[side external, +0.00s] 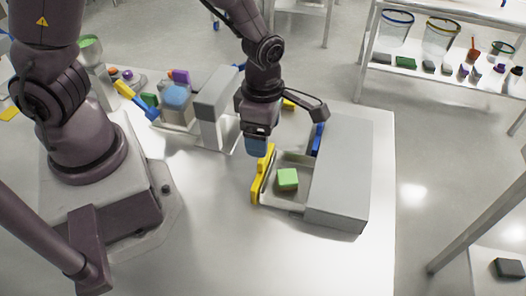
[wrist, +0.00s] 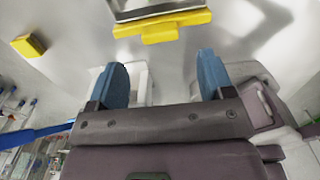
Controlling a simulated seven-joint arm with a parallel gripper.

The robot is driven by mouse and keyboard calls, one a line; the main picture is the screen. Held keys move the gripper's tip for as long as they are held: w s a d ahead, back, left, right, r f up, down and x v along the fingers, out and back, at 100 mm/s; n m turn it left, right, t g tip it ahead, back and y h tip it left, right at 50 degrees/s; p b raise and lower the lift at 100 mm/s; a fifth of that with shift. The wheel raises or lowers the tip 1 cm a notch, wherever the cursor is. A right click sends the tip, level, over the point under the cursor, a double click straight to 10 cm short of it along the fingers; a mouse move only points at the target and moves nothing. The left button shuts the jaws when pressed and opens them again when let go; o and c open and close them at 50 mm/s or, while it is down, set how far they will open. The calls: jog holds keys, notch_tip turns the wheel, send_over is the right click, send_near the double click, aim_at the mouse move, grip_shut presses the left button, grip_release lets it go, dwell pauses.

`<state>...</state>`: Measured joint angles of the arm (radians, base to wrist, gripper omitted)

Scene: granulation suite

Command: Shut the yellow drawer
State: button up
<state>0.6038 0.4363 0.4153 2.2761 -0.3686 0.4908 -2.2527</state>
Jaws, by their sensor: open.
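The yellow drawer (side external: 262,174) is pulled out of the grey cabinet (side external: 343,170), its yellow front to the left of the cabinet in the side view. A green block (side external: 287,179) lies in its tray. My gripper (side external: 257,146) points down by the far end of the yellow front; whether it touches cannot be told there. In the wrist view, the yellow front with its handle (wrist: 160,33) is at the top, beyond the fingertips. My gripper (wrist: 162,72) shows two blue fingers spread apart, with nothing between them.
A blue drawer front (side external: 317,139) is near the cabinet's far end. A grey stand with a blue-topped object (side external: 175,97) and several coloured blocks are at the back left. A yellow block (wrist: 28,45) shows in the wrist view. The front of the table (side external: 300,265) is clear.

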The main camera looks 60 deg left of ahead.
notch_tip(320, 180, down, 6)
jog(key=shift+f, duration=0.1)
jog(key=shift+c, duration=0.4)
jog(key=c, duration=1.2)
jog(key=w+d, duration=0.7)
jog(key=shift+w+d, duration=0.15)
jog(key=o, duration=1.1)
jog(key=shift+o, duration=0.9)
notch_tip(320, 180, up, 13)
